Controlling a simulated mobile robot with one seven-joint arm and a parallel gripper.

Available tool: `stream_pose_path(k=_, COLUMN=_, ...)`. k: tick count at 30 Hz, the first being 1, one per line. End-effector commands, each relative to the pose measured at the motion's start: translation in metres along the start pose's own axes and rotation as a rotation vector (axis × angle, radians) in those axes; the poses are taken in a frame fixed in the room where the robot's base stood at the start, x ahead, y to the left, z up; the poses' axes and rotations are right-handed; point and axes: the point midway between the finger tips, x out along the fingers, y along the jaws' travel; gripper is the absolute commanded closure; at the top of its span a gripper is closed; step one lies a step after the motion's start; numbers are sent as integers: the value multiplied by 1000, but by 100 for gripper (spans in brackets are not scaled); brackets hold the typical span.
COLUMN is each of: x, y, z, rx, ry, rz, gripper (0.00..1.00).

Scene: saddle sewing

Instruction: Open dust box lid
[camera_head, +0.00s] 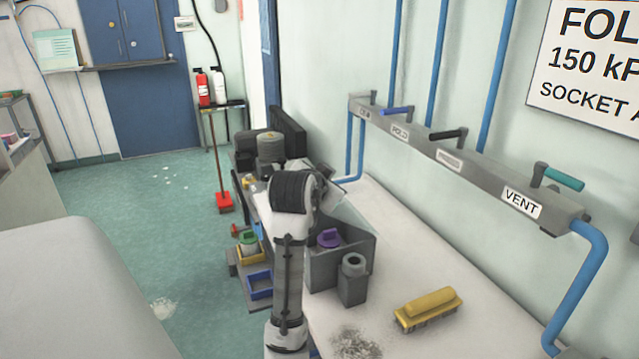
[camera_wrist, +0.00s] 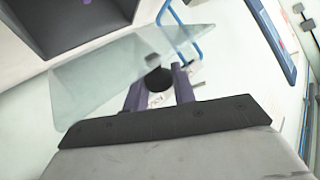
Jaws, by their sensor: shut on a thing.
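The dust box (camera_head: 357,257) is an open-topped grey box on the white bench, with a purple object (camera_head: 328,238) inside. Its lid is a pale, see-through panel (camera_wrist: 95,80) with a round black knob (camera_wrist: 158,79), seen in the wrist view. My gripper (camera_wrist: 160,88) has its two dark fingers on either side of the knob and is shut on it. The lid also shows as a tilted pale panel (camera_head: 346,207) beyond the box in the head view. The dark box wall (camera_wrist: 60,35) shows at the wrist view's upper left. My arm hides the fingers in the head view.
A grey cylinder-topped block (camera_head: 353,282) stands in front of the box. A yellow brush (camera_head: 428,309) lies to its right, near dark debris (camera_head: 357,345). A grey pipe rail with valve handles (camera_head: 470,165) runs along the wall. Blue and yellow trays sit left of the box.

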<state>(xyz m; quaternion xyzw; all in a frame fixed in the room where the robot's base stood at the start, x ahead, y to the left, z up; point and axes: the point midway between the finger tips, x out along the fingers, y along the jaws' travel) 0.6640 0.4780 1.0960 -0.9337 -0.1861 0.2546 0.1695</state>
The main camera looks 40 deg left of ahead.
Motion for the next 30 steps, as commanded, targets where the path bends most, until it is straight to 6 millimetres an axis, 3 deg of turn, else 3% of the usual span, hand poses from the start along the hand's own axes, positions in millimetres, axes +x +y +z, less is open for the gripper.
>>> stream_pose_path(k=1, x=-1, y=0, z=-15, rx=33, ry=-30, rz=4, gripper=100)
stream_pose_path(k=3, x=1, y=2, z=-24, rx=81, ry=-75, rz=3, gripper=100)
stream_pose_path(k=12, x=14, y=15, z=-53, rx=251, ry=-245, rz=3, gripper=100)
stream_pose_path(k=30, x=28, y=29, z=-70, rx=382, ry=-377, rz=0, gripper=100)
